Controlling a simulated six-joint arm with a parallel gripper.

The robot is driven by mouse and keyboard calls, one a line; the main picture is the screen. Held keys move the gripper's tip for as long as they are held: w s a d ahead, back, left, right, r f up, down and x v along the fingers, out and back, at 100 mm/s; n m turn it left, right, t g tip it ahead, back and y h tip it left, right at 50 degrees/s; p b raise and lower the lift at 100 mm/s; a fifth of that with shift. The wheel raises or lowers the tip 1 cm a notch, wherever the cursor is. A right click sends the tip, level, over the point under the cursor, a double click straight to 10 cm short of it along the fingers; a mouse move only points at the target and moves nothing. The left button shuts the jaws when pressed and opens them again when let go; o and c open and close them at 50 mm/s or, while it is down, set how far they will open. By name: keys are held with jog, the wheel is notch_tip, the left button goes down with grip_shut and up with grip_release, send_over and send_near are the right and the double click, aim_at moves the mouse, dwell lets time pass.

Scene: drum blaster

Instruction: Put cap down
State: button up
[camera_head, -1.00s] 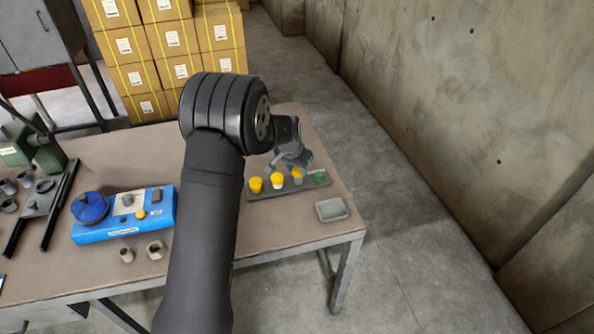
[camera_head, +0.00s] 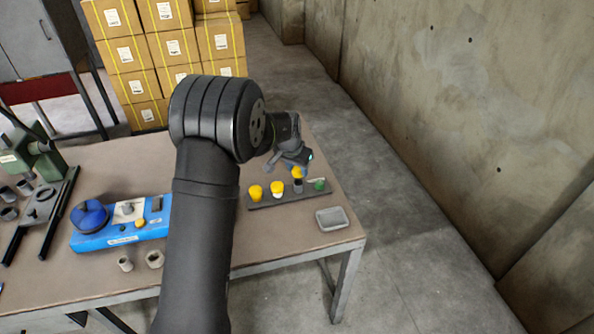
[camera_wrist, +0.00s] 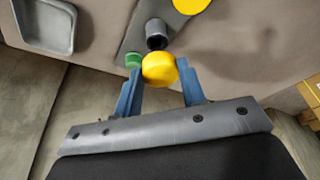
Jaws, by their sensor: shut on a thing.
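My gripper (camera_wrist: 160,82) is shut on a yellow cap (camera_wrist: 158,69), which sits between its two blue fingertips. In the head view my gripper (camera_head: 289,164) holds the yellow cap (camera_head: 297,172) just above a grey cup (camera_head: 298,187). The same grey cup (camera_wrist: 156,33) shows in the wrist view, open at the top and apart from the cap. The cup stands on a dark rack (camera_head: 265,203). Two more yellow-topped pieces (camera_head: 255,193) (camera_head: 278,188) stand on the rack to the left. A green piece (camera_head: 319,184) is at its right end.
A grey tray (camera_head: 332,218) lies on the table (camera_head: 210,255) to the right of the rack, and it also shows in the wrist view (camera_wrist: 45,48). A blue device (camera_head: 120,238) and two small grey cups (camera_head: 125,263) (camera_head: 155,259) are on the left. A concrete wall (camera_head: 470,120) is at right.

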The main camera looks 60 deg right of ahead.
jog(key=shift+r, duration=0.35)
jog(key=shift+s, duration=0.25)
jog(key=s+a+r, duration=0.2)
jog(key=s+a, duration=0.3)
jog(key=s, duration=0.7)
jog(key=s+a+r, duration=0.2)
jog(key=s+a, duration=0.3)
jog(key=s, duration=0.8)
jog(key=w+d+f, duration=0.1)
jog(key=w+f, duration=0.1)
jog(key=w, duration=0.1)
jog(key=w+d+f, duration=0.2)
jog(key=w, duration=0.2)
jog(key=w+d+f, duration=0.1)
jog(key=w+f, duration=0.1)
jog(key=w, duration=0.1)
jog(key=shift+w+d+f, duration=0.2)
jog(key=shift+d+f, duration=0.05)
jog(key=shift+f, duration=2.1)
jog(key=shift+f, duration=0.15)
